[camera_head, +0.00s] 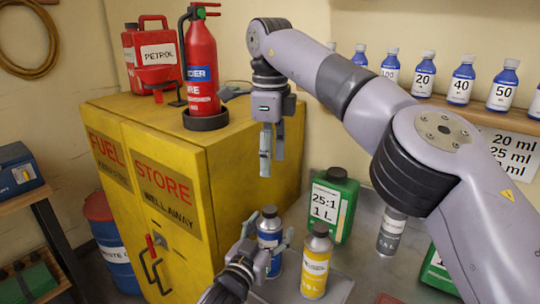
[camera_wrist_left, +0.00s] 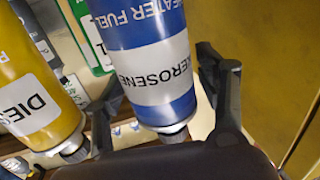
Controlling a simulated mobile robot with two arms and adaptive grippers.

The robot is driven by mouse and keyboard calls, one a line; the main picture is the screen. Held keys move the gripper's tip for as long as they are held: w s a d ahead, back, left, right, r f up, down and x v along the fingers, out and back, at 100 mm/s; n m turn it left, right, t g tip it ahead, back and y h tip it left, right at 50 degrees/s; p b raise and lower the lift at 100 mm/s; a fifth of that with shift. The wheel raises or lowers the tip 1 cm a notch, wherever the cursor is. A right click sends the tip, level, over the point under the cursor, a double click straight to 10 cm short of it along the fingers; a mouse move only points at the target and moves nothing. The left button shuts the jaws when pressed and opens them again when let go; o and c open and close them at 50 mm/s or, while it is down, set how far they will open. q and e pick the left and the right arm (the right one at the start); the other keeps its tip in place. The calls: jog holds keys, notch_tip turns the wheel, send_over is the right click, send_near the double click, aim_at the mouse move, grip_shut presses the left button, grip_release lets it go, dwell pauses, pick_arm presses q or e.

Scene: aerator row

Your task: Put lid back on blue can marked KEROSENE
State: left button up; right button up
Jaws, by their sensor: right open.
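The blue can (camera_head: 270,238) marked KEROSENE stands upright on the grey bench, and a dark cap shows at its top. In the left wrist view the can (camera_wrist_left: 150,55) appears upside down, with its silver neck and dark cap at the bottom. My left gripper (camera_head: 267,238) is open, its fingers on either side of the can; the wrist view shows a gap beside the right finger (camera_wrist_left: 222,95). My right gripper (camera_head: 272,155) is open and empty, pointing down in front of the yellow cabinet, above and apart from the can.
A yellow can (camera_head: 316,265) stands close to the right of the blue can. A green container (camera_head: 332,205) stands behind, and a grey can (camera_head: 391,236) farther right. The yellow cabinet (camera_head: 215,190) rises at left, carrying a fire extinguisher (camera_head: 201,70) and petrol can (camera_head: 150,55).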

pick_arm(q)
jog(key=shift+o, duration=0.2)
jog(key=v, duration=1.2)
